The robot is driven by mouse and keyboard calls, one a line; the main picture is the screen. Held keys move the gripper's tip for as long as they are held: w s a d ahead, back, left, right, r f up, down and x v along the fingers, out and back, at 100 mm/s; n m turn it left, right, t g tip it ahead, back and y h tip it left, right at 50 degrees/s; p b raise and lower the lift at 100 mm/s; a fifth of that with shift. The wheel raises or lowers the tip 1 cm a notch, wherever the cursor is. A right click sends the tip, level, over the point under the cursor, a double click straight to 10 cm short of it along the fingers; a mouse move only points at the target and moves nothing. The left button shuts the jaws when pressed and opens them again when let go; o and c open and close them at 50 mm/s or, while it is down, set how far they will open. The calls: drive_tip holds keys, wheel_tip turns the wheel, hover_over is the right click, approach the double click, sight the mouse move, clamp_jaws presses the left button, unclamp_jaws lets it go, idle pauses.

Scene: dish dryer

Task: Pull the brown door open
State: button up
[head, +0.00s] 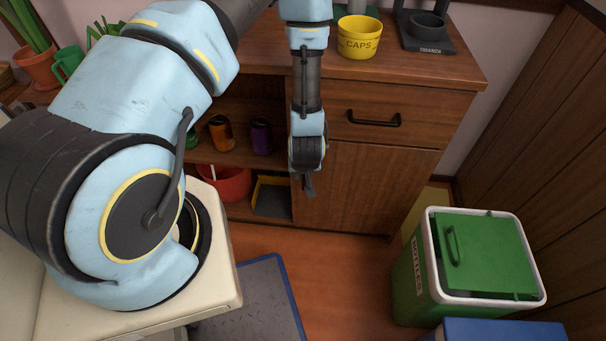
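The brown door (365,190) is a wooden cabinet door below a drawer, on the right side of the cabinet. It looks shut. No handle shows on its visible part. My gripper (309,189) hangs pointing down in front of the door's left edge and hides part of that edge. The fingers are small and dark, so I cannot tell if they are open, shut or touching the door.
The drawer (375,115) above has a black handle (374,118). Open shelves at left hold an orange can (221,133), a purple can (261,136) and a red bucket (232,184). A green bin (480,255) stands right; floor before the door is clear.

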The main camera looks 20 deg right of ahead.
clamp_jaws()
idle(1.2)
